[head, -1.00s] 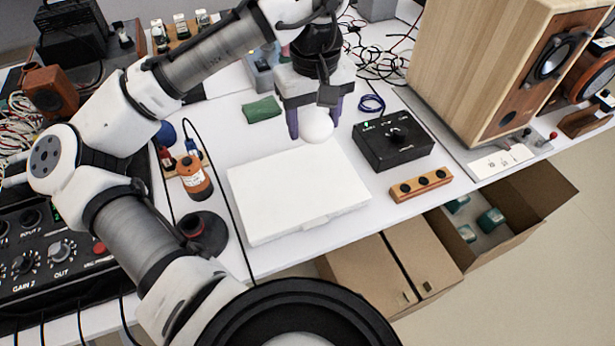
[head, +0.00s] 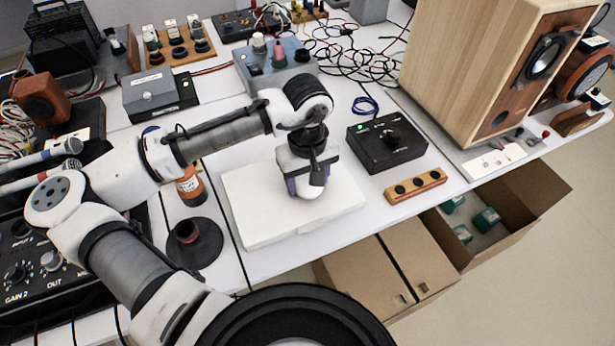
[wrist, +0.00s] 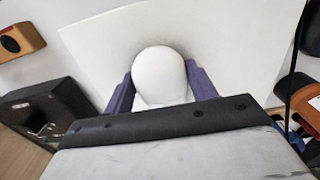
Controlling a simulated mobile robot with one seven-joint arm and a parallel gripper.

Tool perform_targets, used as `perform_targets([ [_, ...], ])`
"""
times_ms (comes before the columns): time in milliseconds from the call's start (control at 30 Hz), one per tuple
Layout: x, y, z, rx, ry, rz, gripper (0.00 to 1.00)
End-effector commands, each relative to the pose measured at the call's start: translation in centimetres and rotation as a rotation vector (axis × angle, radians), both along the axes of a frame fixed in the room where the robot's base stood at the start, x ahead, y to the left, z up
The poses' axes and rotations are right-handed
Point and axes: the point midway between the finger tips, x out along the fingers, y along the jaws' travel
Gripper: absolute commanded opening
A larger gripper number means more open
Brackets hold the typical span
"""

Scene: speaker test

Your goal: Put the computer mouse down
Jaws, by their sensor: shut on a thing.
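The white computer mouse (wrist: 159,75) is between the two purple fingers of my gripper (wrist: 160,88) in the wrist view. In the head view the mouse (head: 309,188) shows below my gripper (head: 305,186), which is shut on it. They are over the white flat box (head: 262,222) on the table. The box also fills the background of the wrist view (wrist: 235,35). A soft shadow lies on the box around the mouse. I cannot tell whether the mouse touches the box.
A black control box (head: 387,144) and a wooden strip with knobs (head: 415,186) stand right of the white box. A black cone-shaped stand (head: 194,243) and an orange bottle (head: 190,186) are on its left. A large wooden speaker (head: 475,70) stands at the right.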

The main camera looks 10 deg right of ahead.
Motion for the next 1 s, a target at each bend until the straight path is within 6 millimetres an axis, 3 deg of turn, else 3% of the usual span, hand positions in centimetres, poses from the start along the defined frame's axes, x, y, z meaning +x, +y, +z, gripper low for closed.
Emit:
perform_targets([
  [267,0.0,0.0,-0.3,0.0,0.0,0.0,0.33],
  [300,0.0,0.0,-0.3,0.001,-0.001,0.0,0.58],
  [467,0.0,0.0,-0.3,0.001,-0.001,0.0,0.79],
  [767,0.0,0.0,-0.1,0.001,-0.001,0.0,0.79],
  [867,0.1,0.0,0.6,0.0,-0.001,0.0,0.79],
  [1000,0.1,0.0,3.0,0.0,-0.003,0.0,0.79],
])
